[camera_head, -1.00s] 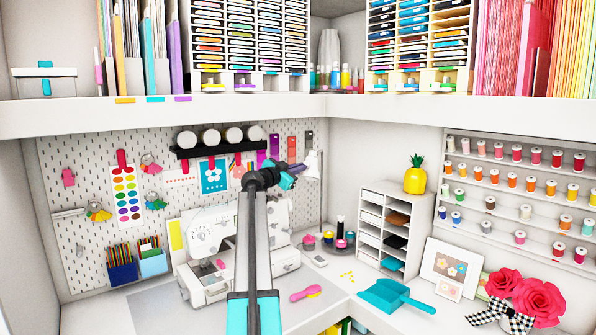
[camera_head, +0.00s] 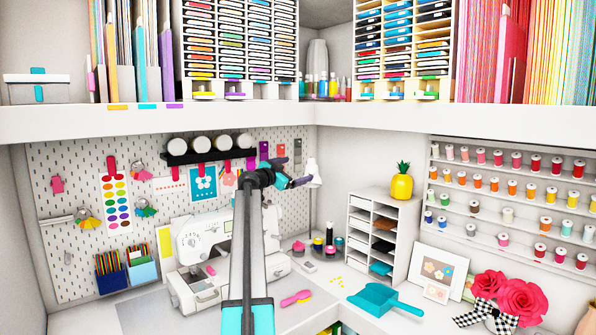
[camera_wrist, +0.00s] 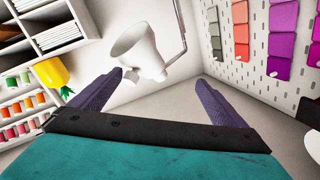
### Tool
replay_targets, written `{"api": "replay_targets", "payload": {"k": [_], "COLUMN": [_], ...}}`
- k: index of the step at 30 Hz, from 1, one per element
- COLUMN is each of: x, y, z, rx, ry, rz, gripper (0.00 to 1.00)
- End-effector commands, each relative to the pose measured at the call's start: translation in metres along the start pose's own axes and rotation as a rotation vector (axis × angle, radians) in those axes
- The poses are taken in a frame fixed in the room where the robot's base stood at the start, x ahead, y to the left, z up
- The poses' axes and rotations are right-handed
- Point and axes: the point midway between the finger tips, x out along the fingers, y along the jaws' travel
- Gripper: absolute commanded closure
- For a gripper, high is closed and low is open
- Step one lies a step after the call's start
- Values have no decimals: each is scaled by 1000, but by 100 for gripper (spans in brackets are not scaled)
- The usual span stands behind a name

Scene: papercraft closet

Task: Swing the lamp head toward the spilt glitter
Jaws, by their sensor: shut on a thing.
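The white lamp head (camera_head: 314,174) hangs on its thin stand near the back corner, above the desk. In the wrist view the white lamp head (camera_wrist: 128,45) shows as a flared shade on a bent metal arm, with its knob toward my fingers. My gripper (camera_head: 300,182) is at the lamp head's left side and shut on it. In the wrist view the purple fingers of my gripper (camera_wrist: 159,78) stand apart; the exact contact is hard to see. The spilt glitter (camera_head: 337,281) is a small scatter of yellow specks on the desk, below and right of the lamp head.
A teal dustpan (camera_head: 375,299) and a pink brush (camera_head: 296,298) lie near the glitter. The sewing machine (camera_head: 205,240) stands behind my arm. A white paper shelf (camera_head: 408,235) with a yellow pineapple (camera_head: 401,184) stands right of the lamp. An upper shelf (camera_head: 400,118) spans above.

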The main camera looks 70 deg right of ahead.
Motion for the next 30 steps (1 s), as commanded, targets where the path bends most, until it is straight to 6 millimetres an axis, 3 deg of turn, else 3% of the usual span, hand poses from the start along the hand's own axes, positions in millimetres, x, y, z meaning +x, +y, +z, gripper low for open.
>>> {"api": "replay_targets", "payload": {"k": [1,6,8,30], "x": [-5,-15,-18,-51], "y": [-4,1,2,16], "z": [4,0,-2,-10], "rx": [6,5,4,1], "ry": [-7,-4,-2,3], "rz": [-24,-22,-22,-16], "gripper": [27,55,61,61]}}
